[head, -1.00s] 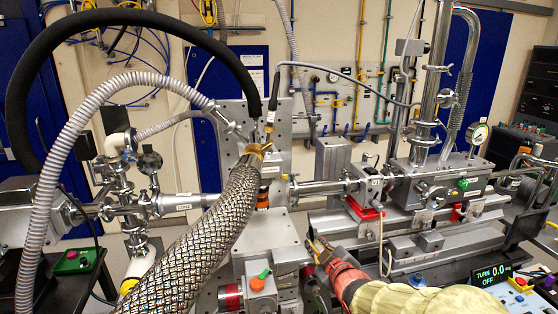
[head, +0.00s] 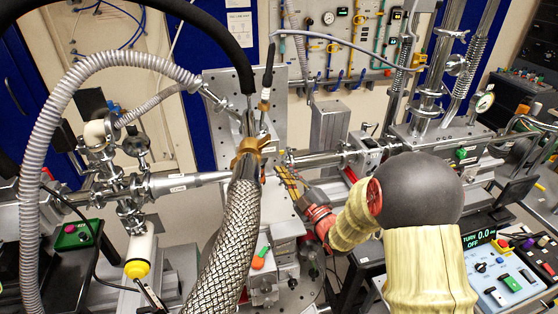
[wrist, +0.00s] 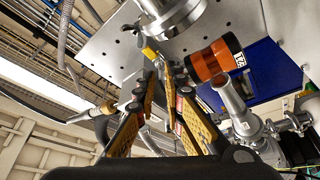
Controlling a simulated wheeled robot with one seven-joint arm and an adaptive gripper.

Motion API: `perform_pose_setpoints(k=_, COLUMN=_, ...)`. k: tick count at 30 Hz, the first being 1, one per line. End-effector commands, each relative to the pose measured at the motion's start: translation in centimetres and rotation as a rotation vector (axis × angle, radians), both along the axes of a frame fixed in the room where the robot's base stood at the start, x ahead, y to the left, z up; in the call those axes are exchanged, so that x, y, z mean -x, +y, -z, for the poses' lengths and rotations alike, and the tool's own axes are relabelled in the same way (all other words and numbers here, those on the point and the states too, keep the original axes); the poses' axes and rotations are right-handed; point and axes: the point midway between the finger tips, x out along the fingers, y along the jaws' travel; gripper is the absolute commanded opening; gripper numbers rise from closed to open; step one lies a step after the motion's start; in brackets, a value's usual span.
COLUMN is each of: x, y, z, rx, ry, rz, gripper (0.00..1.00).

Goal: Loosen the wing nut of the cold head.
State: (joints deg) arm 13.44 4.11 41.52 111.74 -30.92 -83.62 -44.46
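My gripper (head: 287,178) reaches in from the lower right in the head view, its yellow-and-dark fingers just right of the brass-coloured fitting (head: 250,150) on the braided hose. In the wrist view the fingers (wrist: 164,72) point up toward a silver round clamp (wrist: 180,14). A small silver winged part (wrist: 136,24), which looks like the wing nut, sits at the clamp's left, with a yellow piece (wrist: 150,53) below it. The fingers stand apart with a narrow gap, and nothing shows clamped between them. The wing nut is too small to make out in the head view.
The braided hose (head: 228,240) and black hose (head: 222,42) crowd the left side. An orange cylinder (wrist: 213,60) is right of the fingertips in the wrist view. A display (head: 480,238) reads TURN 0.0 OFF. A steel beam pipe (head: 320,159) runs behind my gripper.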

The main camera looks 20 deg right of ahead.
Motion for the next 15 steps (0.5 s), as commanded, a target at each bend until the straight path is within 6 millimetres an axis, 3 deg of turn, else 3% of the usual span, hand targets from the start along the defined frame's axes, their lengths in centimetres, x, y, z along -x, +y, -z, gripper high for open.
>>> perform_pose_setpoints(k=6, x=-2.6, y=0.9, z=-0.7, rx=0.0, ry=-0.001, rz=-0.001, gripper=0.11)
perform_pose_setpoints(k=15, x=-3.4, y=1.1, z=-0.9, rx=-0.001, ry=0.001, rz=0.001, gripper=0.11)
